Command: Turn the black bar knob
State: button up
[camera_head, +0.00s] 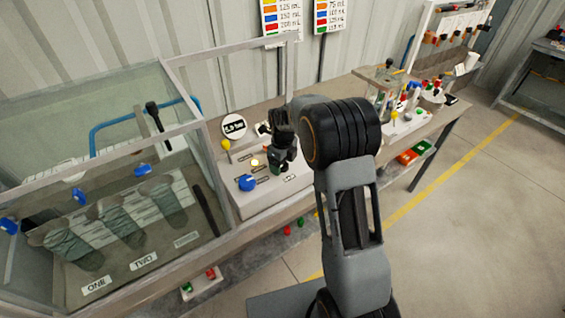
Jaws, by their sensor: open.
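My gripper (282,163) is dark and points down over the light grey control panel (245,207) in the middle of the head view. It is small in the picture, and the gap between its fingers is hard to make out. I cannot clearly pick out the black bar knob. The gripper and wrist cover part of the panel. A blue knob (247,183) sits at the panel's front left, left of my gripper. A yellow-tipped lever (226,145) and a small pale yellow button (255,162) stand behind it. I cannot tell whether my gripper touches anything.
A round white display (234,126) stands behind the panel. A second station (405,115) with coloured parts stands on the bench at right. Open floor (470,230) lies at right.

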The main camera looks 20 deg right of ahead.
jog(key=c, duration=0.9)
